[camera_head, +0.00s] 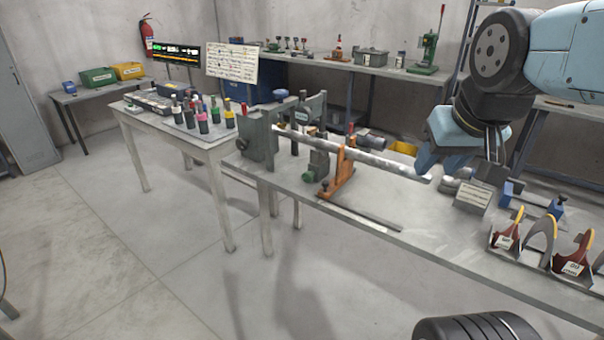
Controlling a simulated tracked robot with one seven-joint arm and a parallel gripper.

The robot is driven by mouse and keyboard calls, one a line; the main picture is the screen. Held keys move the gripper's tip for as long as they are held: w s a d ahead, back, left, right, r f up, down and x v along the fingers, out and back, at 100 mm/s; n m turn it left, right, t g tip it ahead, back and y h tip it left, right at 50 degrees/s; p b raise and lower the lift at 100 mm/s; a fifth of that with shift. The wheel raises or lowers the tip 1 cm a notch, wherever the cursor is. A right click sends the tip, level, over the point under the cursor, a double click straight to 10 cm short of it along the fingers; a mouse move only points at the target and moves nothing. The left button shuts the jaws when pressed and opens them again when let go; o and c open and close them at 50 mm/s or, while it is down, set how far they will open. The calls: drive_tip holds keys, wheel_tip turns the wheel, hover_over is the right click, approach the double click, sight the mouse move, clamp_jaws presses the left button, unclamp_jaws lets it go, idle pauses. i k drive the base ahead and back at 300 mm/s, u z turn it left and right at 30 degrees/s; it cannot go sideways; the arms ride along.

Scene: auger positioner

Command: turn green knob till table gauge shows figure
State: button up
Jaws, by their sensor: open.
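A green knob (308,177) sits low on the near side of a dark upright stand (318,150) on the long grey bench. A long grey shaft (350,152) runs through the stand and over an orange support (340,172). My gripper (452,165) is open at the right, near the shaft's free end and well away from the knob. Whether it touches the shaft cannot be told. A dark screen (176,54) with green and yellow marks stands at the back left. No table gauge figure can be read.
Bottles with coloured caps (205,115) stand on the left table. A grey block (472,196) and red-brown and grey arched pieces (508,235) occupy the bench at right. A text board (232,63) stands behind.

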sight(307, 176)
drive_tip(key=i, duration=0.85)
